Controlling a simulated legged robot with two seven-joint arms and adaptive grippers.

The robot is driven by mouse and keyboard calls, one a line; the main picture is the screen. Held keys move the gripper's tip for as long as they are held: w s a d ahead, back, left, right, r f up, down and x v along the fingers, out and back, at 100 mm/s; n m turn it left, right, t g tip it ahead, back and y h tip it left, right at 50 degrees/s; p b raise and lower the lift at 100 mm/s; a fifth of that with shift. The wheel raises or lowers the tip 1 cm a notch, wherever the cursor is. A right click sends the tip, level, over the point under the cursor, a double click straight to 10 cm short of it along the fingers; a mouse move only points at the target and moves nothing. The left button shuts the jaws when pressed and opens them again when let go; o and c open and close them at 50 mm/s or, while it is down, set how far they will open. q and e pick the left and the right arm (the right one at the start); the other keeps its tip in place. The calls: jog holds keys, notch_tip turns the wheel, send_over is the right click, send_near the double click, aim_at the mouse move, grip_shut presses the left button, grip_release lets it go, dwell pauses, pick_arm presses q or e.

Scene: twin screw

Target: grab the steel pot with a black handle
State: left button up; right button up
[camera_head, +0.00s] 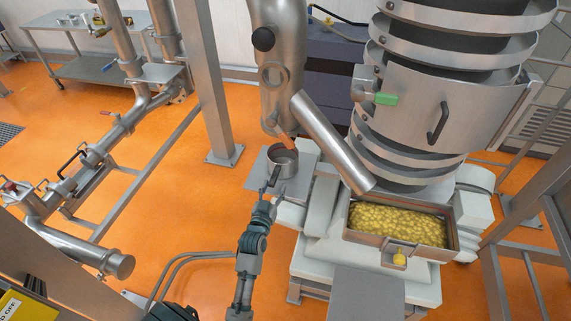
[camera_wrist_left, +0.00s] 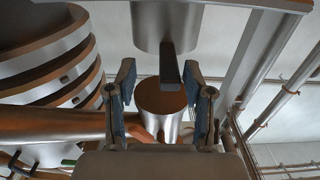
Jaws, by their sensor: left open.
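The steel pot (camera_head: 285,161) stands on a small metal plate beside the machine in the head view. Its black handle (camera_head: 274,175) points down the picture toward my left gripper (camera_head: 269,191). The gripper is open just short of the handle's free end. In the left wrist view the pot (camera_wrist_left: 165,25) is at the top, cut by the frame edge. Its black handle (camera_wrist_left: 170,62) reaches down between the two spread fingers of my left gripper (camera_wrist_left: 159,72). No contact with the handle is visible. My right gripper is out of view.
A vertical steel pipe (camera_head: 283,90) hangs above the pot, with a slanted tube (camera_head: 332,143) beside it. A tray of yellow pieces (camera_head: 398,225) lies to the right. A grey post (camera_head: 206,80) and piping stand left. Orange floor (camera_head: 170,215) is clear between them.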

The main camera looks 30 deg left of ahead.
aim_at(276, 174)
pick_arm(q)
jog(key=shift+w+a, duration=0.55)
jog(key=shift+w, duration=0.15)
jog(key=x, duration=0.4)
jog(key=shift+w+a, duration=0.25)
jog(key=shift+a, duration=0.2)
jog(key=shift+w, duration=0.3)
jog(key=shift+d, duration=0.3)
jog(key=shift+r, duration=0.1)
jog(key=shift+c, duration=0.7)
jog(key=shift+s, duration=0.1)
jog(key=c, duration=0.8)
jog(key=shift+a, duration=0.1)
grip_shut()
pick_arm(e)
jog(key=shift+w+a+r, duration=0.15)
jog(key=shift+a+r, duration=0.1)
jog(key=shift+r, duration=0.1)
